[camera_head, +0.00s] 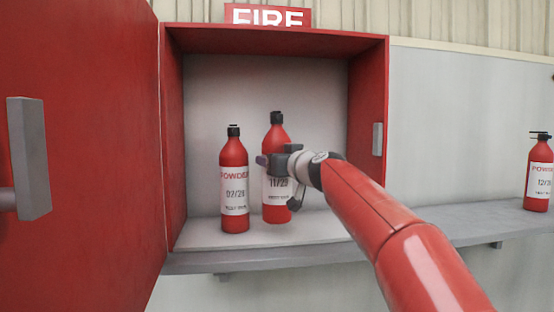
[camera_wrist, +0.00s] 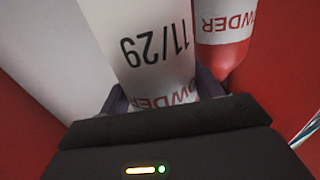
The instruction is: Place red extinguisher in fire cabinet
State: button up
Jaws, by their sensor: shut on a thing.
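The red fire cabinet (camera_head: 375,90) stands open, with its door (camera_head: 80,130) swung out to the left. Inside it, a red extinguisher marked 11/29 (camera_head: 276,205) is upright, with its lower end close to the cabinet floor; I cannot tell whether it touches. My gripper (camera_head: 272,162) is shut on this extinguisher around its body. In the wrist view, its white label (camera_wrist: 150,50) shows between my fingers. Another red extinguisher, marked 07/28 (camera_head: 234,180), stands upright just to its left in the cabinet. Its label and red body also show in the wrist view (camera_wrist: 225,35).
A third red extinguisher, marked 12/2-something (camera_head: 540,175), stands on the grey shelf (camera_head: 470,230) at the far right. A FIRE sign (camera_head: 267,16) sits above the cabinet. The cabinet floor to the right of the held extinguisher is partly hidden by my arm.

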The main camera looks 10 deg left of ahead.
jog(key=shift+f+b, duration=0.65)
jog(key=shift+f, duration=0.65)
jog(key=o, duration=1.9)
jog(key=shift+f, duration=0.25)
jog(key=b+v, duration=0.5)
jog(key=v, duration=0.7)
jog(key=shift+b, duration=0.3)
